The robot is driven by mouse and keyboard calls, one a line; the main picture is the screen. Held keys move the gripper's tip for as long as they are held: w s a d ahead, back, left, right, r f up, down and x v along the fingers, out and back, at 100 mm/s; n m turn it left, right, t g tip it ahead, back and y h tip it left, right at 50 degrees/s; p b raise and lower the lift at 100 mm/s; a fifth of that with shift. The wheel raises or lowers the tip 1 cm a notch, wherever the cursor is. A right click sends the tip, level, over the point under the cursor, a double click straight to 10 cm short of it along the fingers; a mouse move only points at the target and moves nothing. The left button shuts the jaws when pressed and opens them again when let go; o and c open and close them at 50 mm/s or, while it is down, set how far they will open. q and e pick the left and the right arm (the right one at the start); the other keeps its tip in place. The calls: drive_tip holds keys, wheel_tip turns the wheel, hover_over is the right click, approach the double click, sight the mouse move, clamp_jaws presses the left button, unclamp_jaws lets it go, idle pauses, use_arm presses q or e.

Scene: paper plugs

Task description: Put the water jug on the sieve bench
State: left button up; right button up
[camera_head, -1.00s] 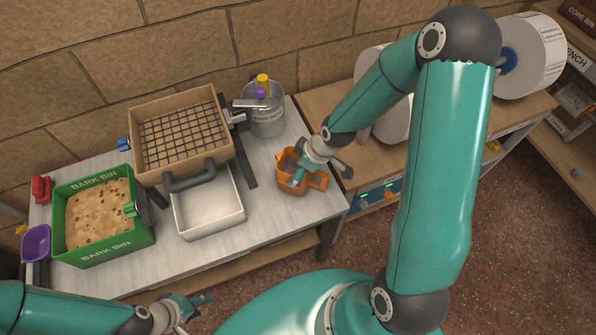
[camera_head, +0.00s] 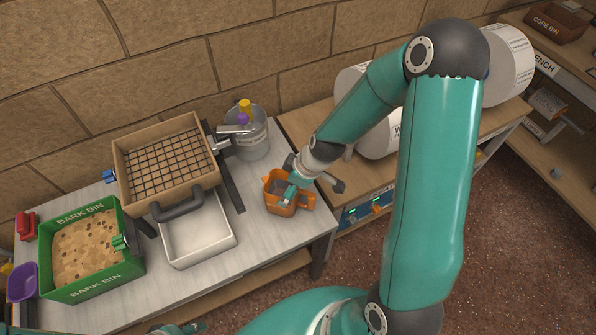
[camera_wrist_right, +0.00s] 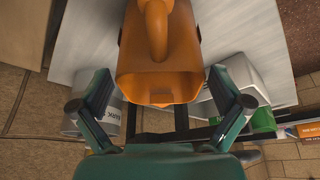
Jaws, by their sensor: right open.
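The orange water jug (camera_head: 277,205) stands upright on the right end of the pale-topped sieve bench (camera_head: 264,245), its handle towards the right. My right gripper (camera_head: 310,190) is open at the jug, one finger showing over its mouth in the head view. In the right wrist view the jug (camera_wrist_right: 158,70) lies ahead, between and beyond the spread fingers of the right gripper (camera_wrist_right: 160,100), with no grip on it. My left gripper (camera_head: 182,329) shows only as a sliver at the bottom edge, so its jaws cannot be read.
A wooden sieve (camera_head: 122,174) stands over a white tray (camera_head: 197,252). A green bark bin (camera_head: 92,284) and purple scoop (camera_head: 22,283) are at left. A grey canister (camera_head: 250,140) stands behind the jug. A wooden table (camera_head: 330,125) with white rolls adjoins on the right.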

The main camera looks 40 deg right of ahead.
drive_tip(key=v, duration=0.9)
drive_tip(key=shift+r, duration=0.15)
